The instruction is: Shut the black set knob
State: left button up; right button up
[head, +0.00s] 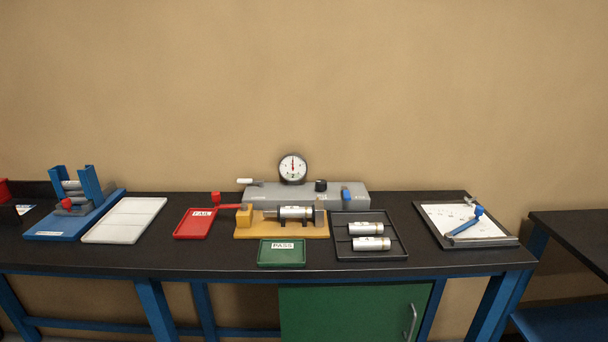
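The black set knob (321,185) is small and round. The gauge needle points about straight up. Neither of my grippers shows in the head view.
On the black bench (180,262) lie a red FAIL tray (184,230), a green PASS tray (282,260), a yellow fixture (255,231) holding a cylinder, a black rack (340,250) with two cylinders, and a clipboard (440,219). A white-tipped lever (245,182) projects at the console's left.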

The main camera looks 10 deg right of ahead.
aim_at(321, 185)
jog(key=i+l+u, duration=0.4)
jog(key=l, duration=0.2)
jog(key=i+l+u, duration=0.4)
jog(key=l, duration=0.25)
jog(key=l+u, duration=0.2)
jog(key=l, duration=0.15)
